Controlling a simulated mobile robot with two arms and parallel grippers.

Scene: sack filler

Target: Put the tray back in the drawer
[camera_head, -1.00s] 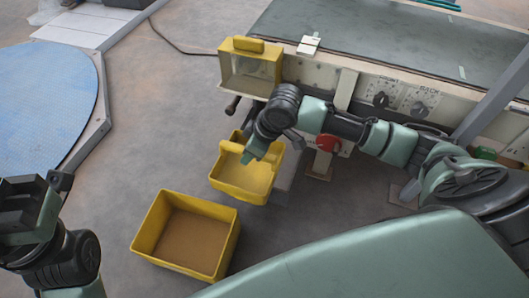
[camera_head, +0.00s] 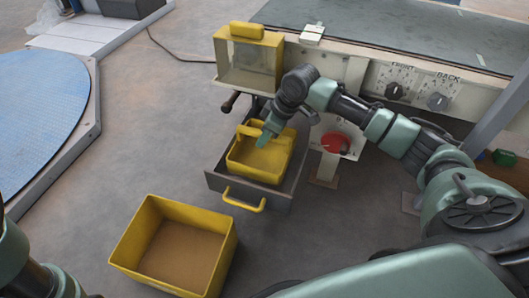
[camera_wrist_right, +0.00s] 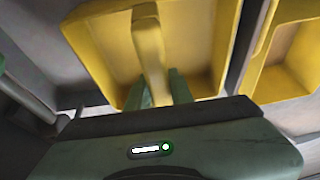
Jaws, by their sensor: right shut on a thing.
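The yellow tray (camera_head: 258,172) is within the outline of the open grey drawer (camera_head: 262,196), under the machine. Its bottom is hidden, so I cannot tell whether it rests on the drawer floor. My right gripper (camera_head: 266,137) is shut on the tray's handle (camera_wrist_right: 150,55) at its far side. The right wrist view shows the green fingers (camera_wrist_right: 160,90) around this yellow bar, with the tray (camera_wrist_right: 95,45) beyond. The drawer has a yellow pull handle (camera_head: 243,200) in front. My left arm shows at the lower left; its gripper is out of view.
A yellow bin (camera_head: 178,243) with a brown inside stands on the floor in front of the drawer. A yellow box (camera_head: 249,58) is fixed on the machine above. A red knob (camera_head: 336,142) is right of the drawer.

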